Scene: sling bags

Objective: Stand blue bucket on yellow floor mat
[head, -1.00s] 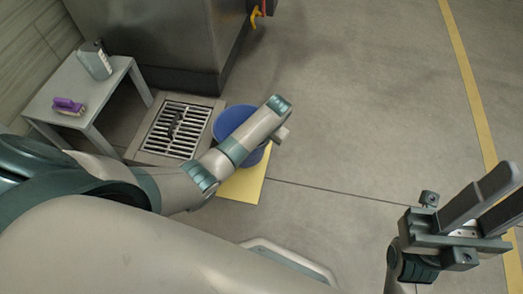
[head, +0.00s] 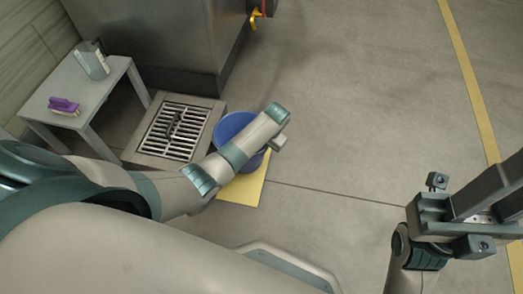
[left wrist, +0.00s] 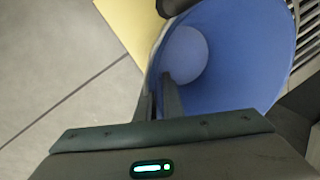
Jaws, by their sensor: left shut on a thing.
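The blue bucket (head: 232,124) is in the middle of the head view, partly covered by my left forearm. The yellow floor mat (head: 245,188) lies under and in front of it, partly hidden by bucket and arm. In the left wrist view I look into the open bucket (left wrist: 235,60), with the mat (left wrist: 125,25) beside its rim. My left gripper (left wrist: 162,88) is shut on the bucket's wall, one finger inside and one outside. I cannot tell whether the bucket's base touches the mat. My right gripper (head: 505,190) is open and empty at the right.
A floor grate (head: 174,130) lies just left of the bucket. A grey table (head: 110,92) holds a purple brush (head: 63,105) and a grey container (head: 92,62). A large metal cabinet (head: 165,40) stands behind. The floor to the right is clear, crossed by a yellow line (head: 465,70).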

